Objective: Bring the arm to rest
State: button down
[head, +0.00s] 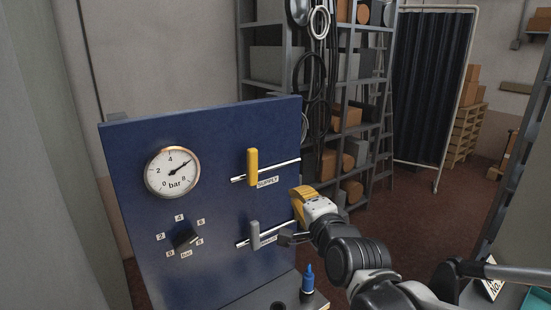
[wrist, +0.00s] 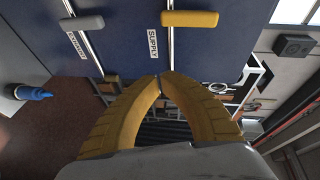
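My gripper (head: 298,196) is at the right edge of the blue panel (head: 215,125). In the wrist view its yellow fingers (wrist: 159,76) meet at the tips with nothing between them. The yellow SUPPLY handle (head: 252,167) stands upright across the upper pipe, left of my gripper and apart from it; it also shows in the wrist view (wrist: 190,19). The grey handle (head: 254,236) stands upright on the lower pipe and also shows in the wrist view (wrist: 83,22). Its label is partly hidden by my arm.
The gauge (head: 172,173) needle points near 6 bar. A dark knob (head: 186,239) sits below it. A blue-tipped bottle (head: 308,281) stands on the ledge below the panel, close to my arm. Shelves (head: 275,90) and a dark folding screen (head: 430,85) stand behind.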

jog(key=s+d+f+n+g+h+b, duration=0.2)
jog(key=s+d+f+n+g+b, duration=0.2)
jog(key=s+f, duration=0.7)
jog(key=s+d+f+n+g+h+b, duration=0.2)
jog(key=s+d+f+n+b, duration=0.7)
jog(key=f, duration=0.9)
jog(key=shift+s+g+b, duration=0.5)
jog(key=shift+s+g, duration=0.7)
